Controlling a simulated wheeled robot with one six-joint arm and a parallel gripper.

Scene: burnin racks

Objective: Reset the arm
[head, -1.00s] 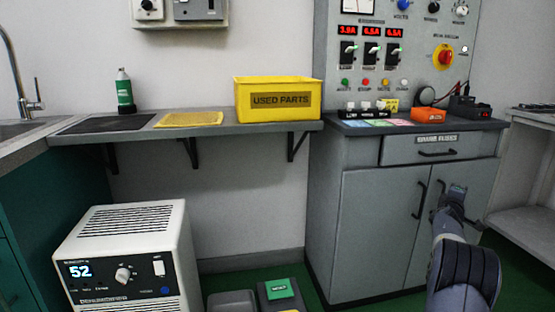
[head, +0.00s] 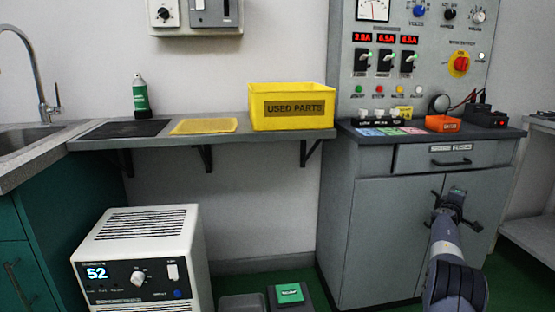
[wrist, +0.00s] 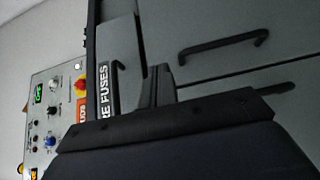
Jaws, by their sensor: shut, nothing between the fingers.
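My arm reaches forward at the lower right of the head view. My gripper (head: 456,195) is at its far end, in front of the doors of the grey cabinet (head: 365,235). The fingers are shut with nothing held. I cannot tell from the head view whether the gripper touches the cabinet. In the wrist view, the dark fingers (wrist: 158,88) point at the grey cabinet front, near the fuses drawer label (wrist: 104,88) and a black handle (wrist: 222,46).
A control panel (head: 425,85) stands on the cabinet, with an orange box (head: 443,124) before it. A shelf (head: 270,138) holds a yellow used parts bin (head: 292,92), a yellow mat (head: 204,126) and a green bottle (head: 140,98). A white dehumidifier (head: 140,250) stands on the floor at lower left.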

